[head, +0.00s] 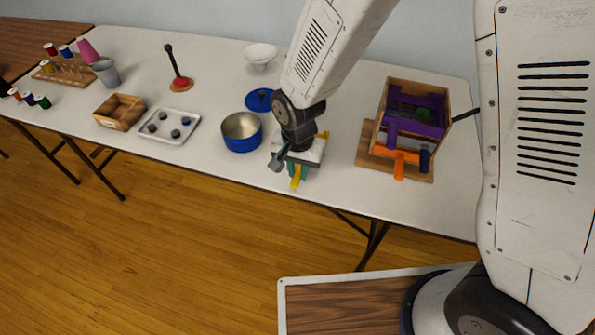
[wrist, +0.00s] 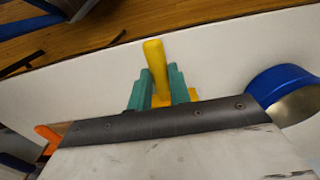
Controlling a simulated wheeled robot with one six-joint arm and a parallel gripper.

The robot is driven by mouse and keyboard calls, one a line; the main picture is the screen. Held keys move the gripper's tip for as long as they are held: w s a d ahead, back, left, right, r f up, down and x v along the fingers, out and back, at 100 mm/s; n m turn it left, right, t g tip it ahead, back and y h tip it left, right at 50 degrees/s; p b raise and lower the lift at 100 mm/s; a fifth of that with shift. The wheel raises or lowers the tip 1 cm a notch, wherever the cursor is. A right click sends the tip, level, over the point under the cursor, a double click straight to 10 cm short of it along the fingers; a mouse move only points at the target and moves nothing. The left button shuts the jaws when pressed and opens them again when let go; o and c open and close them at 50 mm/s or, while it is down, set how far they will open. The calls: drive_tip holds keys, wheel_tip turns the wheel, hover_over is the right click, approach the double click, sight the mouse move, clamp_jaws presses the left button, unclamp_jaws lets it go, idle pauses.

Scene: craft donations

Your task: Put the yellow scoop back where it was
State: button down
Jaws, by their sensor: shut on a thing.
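The yellow scoop (head: 295,183) is at my gripper (head: 298,171), near the front edge of the white table. In the wrist view, its yellow handle (wrist: 155,60) stands out between the teal fingers of my gripper (wrist: 160,88), which are shut on it. A bit of yellow also shows behind the gripper in the head view. Most of the scoop's bowl is hidden by my gripper. I cannot tell whether the scoop touches the table.
A blue pot (head: 242,145) stands close left of my gripper, with a blue lid (head: 258,100) behind it. At right, a wooden crate (head: 412,88) holds purple and orange things on a wooden board (head: 366,156). A white tray (head: 150,136) and wooden box (head: 119,111) stand further left.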

wheel_tip(320, 180, down, 3)
drive_tip(key=shift+d+r, duration=0.1)
drive_tip(key=shift+w+f, duration=0.1)
drive_tip(key=shift+f, duration=0.3)
drive_tip(key=c, duration=1.3)
unclamp_jaws()
